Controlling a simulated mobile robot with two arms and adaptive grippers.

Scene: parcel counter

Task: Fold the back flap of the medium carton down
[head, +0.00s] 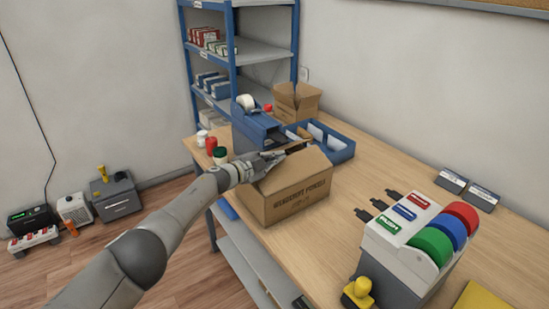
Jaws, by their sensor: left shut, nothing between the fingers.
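The medium carton (300,203) is a brown cardboard box with dark printing on its front, standing on the wooden table. A broad flap (297,170) shows on its top at the right. My left gripper (280,155) is shut and empty, at the carton's top left and back edge. My gripper and wrist hide part of the carton's top, so I cannot tell how the back flap lies or whether the fingers touch it. My right gripper is not in view.
A blue tape dispenser (256,128), a blue tray (341,151) and a smaller open carton (297,104) stand behind. Small jars (211,144) are at the left edge. A label roll holder (405,245) and stamps (380,204) are at the right. Table between is clear.

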